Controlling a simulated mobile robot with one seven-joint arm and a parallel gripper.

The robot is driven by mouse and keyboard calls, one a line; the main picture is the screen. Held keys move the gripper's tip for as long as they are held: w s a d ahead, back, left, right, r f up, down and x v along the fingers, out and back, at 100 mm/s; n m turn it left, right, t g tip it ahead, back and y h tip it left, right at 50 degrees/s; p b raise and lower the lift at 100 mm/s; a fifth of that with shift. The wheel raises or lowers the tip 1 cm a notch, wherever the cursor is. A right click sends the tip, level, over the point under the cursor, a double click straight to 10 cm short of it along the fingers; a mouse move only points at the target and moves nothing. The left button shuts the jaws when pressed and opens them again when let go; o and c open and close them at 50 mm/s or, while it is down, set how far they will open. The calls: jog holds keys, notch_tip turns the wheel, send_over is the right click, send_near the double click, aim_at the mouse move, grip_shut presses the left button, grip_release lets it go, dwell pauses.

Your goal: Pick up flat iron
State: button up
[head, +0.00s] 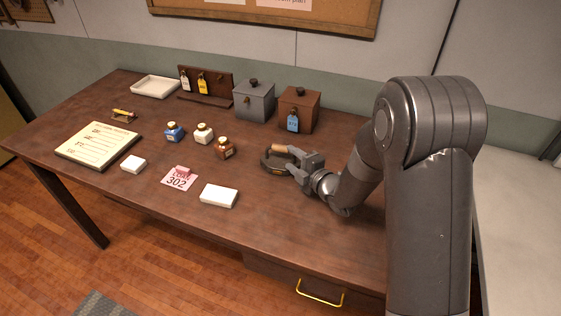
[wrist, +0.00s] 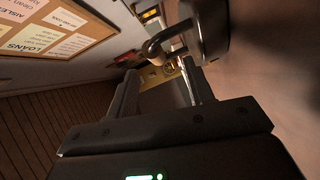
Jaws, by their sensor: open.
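The flat iron (head: 268,163) is dark, with a pale wooden grip, and lies on the wooden table right of the middle. It also shows in the wrist view (wrist: 211,30), large at the top, with its curved handle reaching left. My gripper (head: 289,165) is low over the table, just right of the iron, fingers pointing left at it. In the wrist view my gripper (wrist: 158,68) has its two fingers apart, with the handle just beyond the tips. I cannot tell whether the fingers touch the iron. The gripper partly hides the iron's right side in the head view.
A brown box (head: 299,111) and a grey box (head: 254,101) stand behind the iron. Small bottles (head: 224,148) stand to its left. A white block (head: 219,195), a pink 302 card (head: 178,181) and a notepad (head: 97,144) lie further left. The table's front right is clear.

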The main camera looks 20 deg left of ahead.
aim_at(284, 150)
jog(key=x, duration=0.7)
jog(key=shift+w+d+r, duration=0.1)
jog(key=shift+r, duration=0.2)
jog(key=shift+c, duration=0.6)
grip_shut()
dwell(0.3)
jog(key=shift+r, duration=0.15)
